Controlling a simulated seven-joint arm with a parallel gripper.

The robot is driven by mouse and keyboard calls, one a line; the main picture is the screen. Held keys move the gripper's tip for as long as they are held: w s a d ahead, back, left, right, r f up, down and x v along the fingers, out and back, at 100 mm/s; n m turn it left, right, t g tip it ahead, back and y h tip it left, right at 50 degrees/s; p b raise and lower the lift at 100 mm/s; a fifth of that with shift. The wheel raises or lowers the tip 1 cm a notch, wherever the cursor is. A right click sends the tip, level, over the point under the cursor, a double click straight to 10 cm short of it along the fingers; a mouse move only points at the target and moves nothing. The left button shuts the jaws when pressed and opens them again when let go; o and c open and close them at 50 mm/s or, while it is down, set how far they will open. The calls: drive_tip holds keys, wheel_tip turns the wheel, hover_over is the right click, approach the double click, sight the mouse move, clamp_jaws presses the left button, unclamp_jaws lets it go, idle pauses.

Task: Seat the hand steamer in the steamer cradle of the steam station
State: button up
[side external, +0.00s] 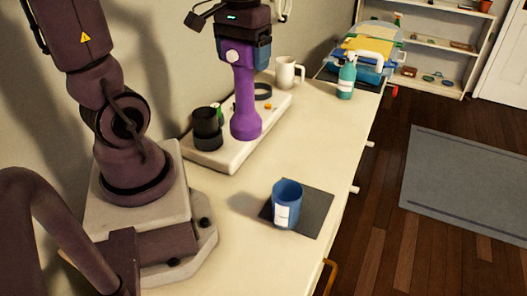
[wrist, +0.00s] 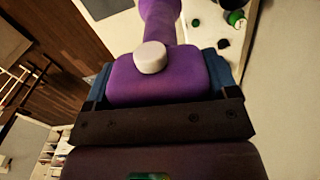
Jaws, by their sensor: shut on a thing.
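The purple hand steamer (side external: 245,102) hangs upright below my gripper (side external: 243,54), its wide round end down. My gripper is shut on its upper body, beside a white round knob. In the wrist view the steamer (wrist: 185,80) sits between the blue fingers (wrist: 158,80). The steam station (side external: 222,162) is a long pale base on the table. The steamer's lower end is over its middle in the side view; I cannot tell whether it touches. A black cup-shaped holder (side external: 207,124) stands at its near end and a dark ring (side external: 263,91) at its far end. Which one is the cradle is unclear.
A blue cup (side external: 287,205) stands on a dark mat (side external: 318,212) at the front. A white mug (side external: 288,73), a teal spray bottle (side external: 347,78) and a bin with folded cloths (side external: 370,48) stand farther back. The table (side external: 318,125) between is clear.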

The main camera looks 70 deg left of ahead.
drive_tip(key=shift+s+d+n, duration=0.15)
drive_tip(key=shift+s+n, duration=0.05)
drive_tip(key=shift+s, duration=0.4)
drive_tip(key=shift+s+d+n, duration=0.15)
drive_tip(key=shift+s+n, duration=0.05)
drive_tip(key=shift+s, duration=0.4)
drive_tip(key=w+a+f, duration=0.6)
drive_tip(key=w+f, duration=0.5)
drive_tip(key=f, duration=0.2)
drive_tip(key=shift+w+a+f+n, duration=0.15)
drive_tip(key=shift+a+f+n, duration=0.05)
drive_tip(key=shift+f+n, duration=0.1)
drive_tip(key=shift+f, duration=0.1)
drive_tip(key=o, duration=1.5)
